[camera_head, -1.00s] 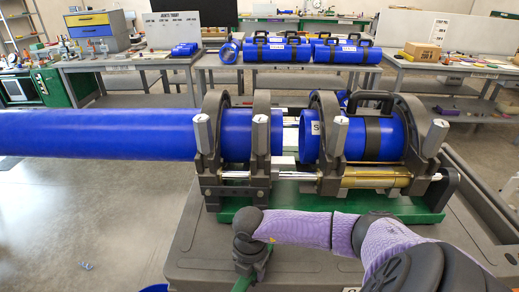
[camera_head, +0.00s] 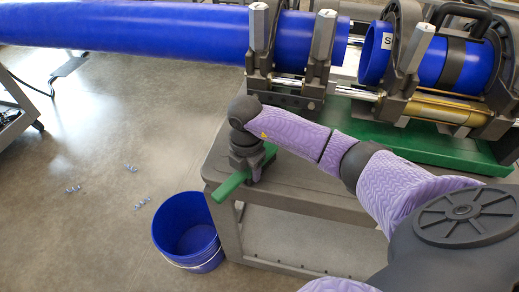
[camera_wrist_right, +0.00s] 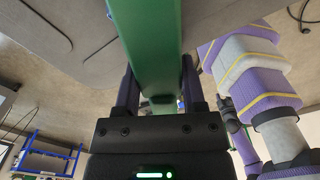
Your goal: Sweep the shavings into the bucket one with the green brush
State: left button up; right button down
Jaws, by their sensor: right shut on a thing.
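My right gripper (camera_head: 250,165) is shut on the green brush (camera_head: 222,188), over the left front corner of the cart. The brush slants down and left, its end sticking out past the cart's edge. In the right wrist view the green brush (camera_wrist_right: 155,40) sits between the two fingers of my right gripper (camera_wrist_right: 163,88). Its bristles cannot be made out. The blue bucket (camera_head: 188,232) stands upright on the floor beside the cart, below and left of the brush. Small blue shavings (camera_head: 142,203) lie in several clusters on the floor left of the bucket. My left gripper is out of view.
The grey cart (camera_head: 300,195) carries a green-based clamping machine (camera_head: 425,145) with blue pipes. A long blue pipe (camera_head: 130,28) reaches left from it above the floor. The floor (camera_head: 85,235) around the shavings is open. A table leg (camera_head: 22,100) stands at far left.

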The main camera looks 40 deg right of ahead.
jog(key=shift+w+a+f+b, duration=0.2)
jog(key=shift+w+a+b, duration=0.4)
jog(key=shift+w, duration=0.15)
jog(key=r+p, duration=0.3)
jog(key=shift+s+d, duration=0.25)
jog(key=shift+s, duration=0.05)
jog(key=r+p, duration=0.3)
jog(key=shift+s+d+p, duration=0.25)
jog(key=shift+s+p, duration=0.05)
jog(key=shift+s, duration=0.05)
